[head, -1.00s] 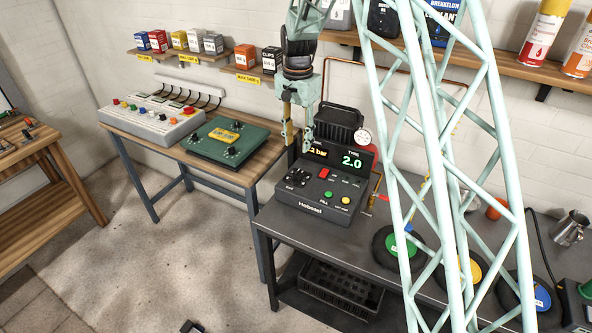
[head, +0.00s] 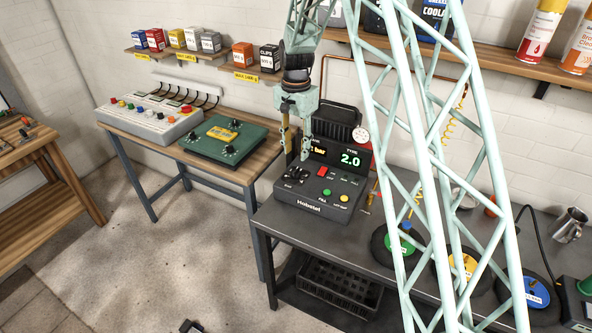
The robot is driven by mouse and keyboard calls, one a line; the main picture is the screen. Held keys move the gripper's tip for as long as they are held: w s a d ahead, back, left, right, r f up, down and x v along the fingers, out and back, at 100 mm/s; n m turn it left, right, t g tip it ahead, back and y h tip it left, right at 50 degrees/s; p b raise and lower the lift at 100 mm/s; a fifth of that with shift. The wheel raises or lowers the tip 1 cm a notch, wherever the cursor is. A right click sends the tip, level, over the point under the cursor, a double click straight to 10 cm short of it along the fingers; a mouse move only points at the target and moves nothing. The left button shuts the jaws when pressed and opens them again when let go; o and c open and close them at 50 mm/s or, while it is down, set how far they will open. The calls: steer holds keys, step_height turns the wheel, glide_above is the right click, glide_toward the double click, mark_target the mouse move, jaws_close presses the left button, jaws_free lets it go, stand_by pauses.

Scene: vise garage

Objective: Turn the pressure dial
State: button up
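A black tyre inflator console (head: 308,204) labelled "Hobstel" stands on the dark workbench. Its screen shows "2.0" on the right in green; the yellow "bar" reading on the left is partly covered by my gripper. A black round dial (head: 296,174) is on the left of its sloped panel, small in this view; its pointer cannot be read clearly. My gripper (head: 295,155) points down, its two fingers apart and nothing seen between them. It hangs over or behind the dial, in front of the screen's left part; the tips appear just above the dial, contact not clear.
A red switch (head: 322,171), a green button (head: 327,192) and a yellow button (head: 344,197) share the panel. A pressure gauge (head: 361,135) is behind. A green unit (head: 225,139) stands on the left table.

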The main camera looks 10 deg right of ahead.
mark_target(296, 169)
steer(key=shift+f+b, duration=0.35)
steer(key=shift+f, duration=4.25)
steer(key=shift+c, duration=0.7)
steer(key=c, duration=0.7)
